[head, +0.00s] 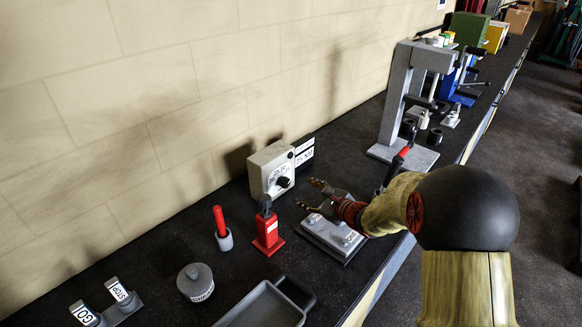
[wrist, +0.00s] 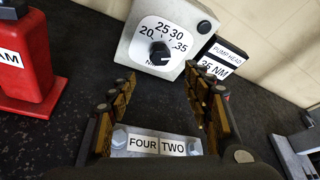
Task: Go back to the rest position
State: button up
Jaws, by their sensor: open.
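My gripper (head: 312,194) reaches in from the right over the bench, on my yellow arm. Its two fingers stand apart with nothing between them, as the wrist view also shows (wrist: 160,100). Below it lies a grey metal block (head: 333,238) with bolts, labelled FOUR and TWO in the wrist view (wrist: 160,143). My fingers and hand hide part of the block. I cannot tell whether they touch it. Behind my gripper stands a pale box with a dial (head: 271,170), marked 20 to 35 in the wrist view (wrist: 168,40).
A red labelled bottle-like unit (head: 267,230), a red-handled tool in a cup (head: 221,228), a grey lidded pot (head: 195,282) and a grey tray (head: 262,306) stand left. A PUMP HEAD 35 NM sign (wrist: 222,60) adjoins the dial box. A grey press frame (head: 398,95) stands behind right.

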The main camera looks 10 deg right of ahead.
jog(key=shift+a, duration=0.1)
jog(key=s+a+r+n+g+y, duration=0.2)
jog(key=s+a+r+n+y, duration=0.1)
jog(key=s+a+r+n, duration=0.5)
jog(key=s+a+r+n+g, duration=0.2)
jog(key=s+a+n+g, duration=0.15)
jog(key=s, duration=0.35)
jog(key=s+a+r+n+g, duration=0.2)
jog(key=s+a+n, duration=0.2)
jog(key=s, duration=0.2)
jog(key=s+d+n+h, duration=0.4)
jog(key=s+d+n, duration=0.1)
jog(key=s, duration=0.4)
jog(key=s+d+r+n+h, duration=0.1)
jog(key=s+d+n+h, duration=0.3)
jog(key=s, duration=0.5)
jog(key=shift+s+d+n, duration=0.3)
jog(key=shift+d+n, duration=0.15)
jog(key=shift+d, duration=0.75)
